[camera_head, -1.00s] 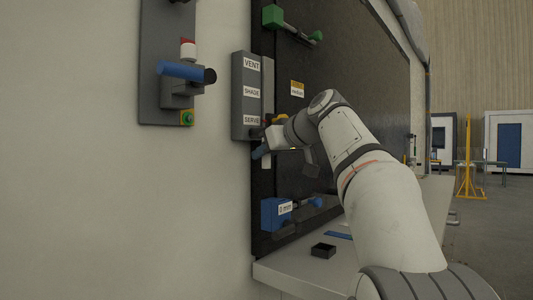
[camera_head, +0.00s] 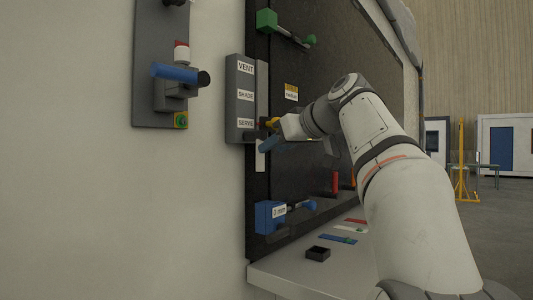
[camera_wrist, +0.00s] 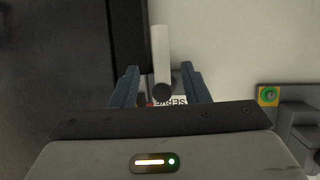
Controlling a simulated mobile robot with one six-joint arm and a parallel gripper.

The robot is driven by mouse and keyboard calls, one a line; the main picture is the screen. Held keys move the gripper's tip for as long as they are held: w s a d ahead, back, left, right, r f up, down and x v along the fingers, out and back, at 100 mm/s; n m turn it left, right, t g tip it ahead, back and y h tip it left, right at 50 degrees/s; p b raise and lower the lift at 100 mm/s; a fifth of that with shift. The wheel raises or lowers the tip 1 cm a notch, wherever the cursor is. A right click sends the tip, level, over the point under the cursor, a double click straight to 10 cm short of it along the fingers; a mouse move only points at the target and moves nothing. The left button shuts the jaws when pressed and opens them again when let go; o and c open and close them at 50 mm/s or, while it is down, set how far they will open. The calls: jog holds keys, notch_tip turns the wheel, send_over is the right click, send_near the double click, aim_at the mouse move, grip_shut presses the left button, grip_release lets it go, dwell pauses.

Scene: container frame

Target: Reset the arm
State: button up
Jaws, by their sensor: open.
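My gripper (camera_head: 268,143) is open, with its blue fingers beside the lower end of the grey selector panel (camera_head: 233,100) labelled VENT, SHADE and SERVE. In the wrist view my gripper (camera_wrist: 159,72) has its two blue fingers apart. A pale bar with a dark round end (camera_wrist: 161,92) shows between them, with a gap on each side. The SERVE label (camera_wrist: 170,102) shows upside down beyond the bar, partly hidden by the gripper body. I cannot tell how deep the bar lies between the fingers.
A grey wall plate with a blue handle (camera_head: 175,73) is at the left. A green latch (camera_head: 267,21) is above and a blue block (camera_head: 269,217) below on the dark panel. A black tray (camera_head: 318,254) and several coloured strips lie on the shelf (camera_head: 285,272).

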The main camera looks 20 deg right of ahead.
jog(key=shift+s+d+r, duration=0.2)
jog(key=shift+s, duration=0.25)
jog(key=s+a+f+m+g+h+p, duration=0.15)
jog(key=s+f, duration=0.25)
jog(key=f, duration=0.6)
jog(key=s+a+f+m+g+h+p, duration=0.1)
jog(key=s+a+f+m+g, duration=0.3)
jog(key=f, duration=0.7)
jog(key=s+a+f+n+g+h+p, duration=0.15)
jog(key=s+f, duration=0.35)
jog(key=f, duration=0.5)
jog(key=s+f+m+g+h, duration=0.1)
jog(key=s+f+g, duration=0.1)
jog(key=s+f, duration=1)
jog(key=shift+s+f+g+p, duration=0.15)
jog(key=shift+f+g+p, duration=0.2)
jog(key=shift+f, duration=0.4)
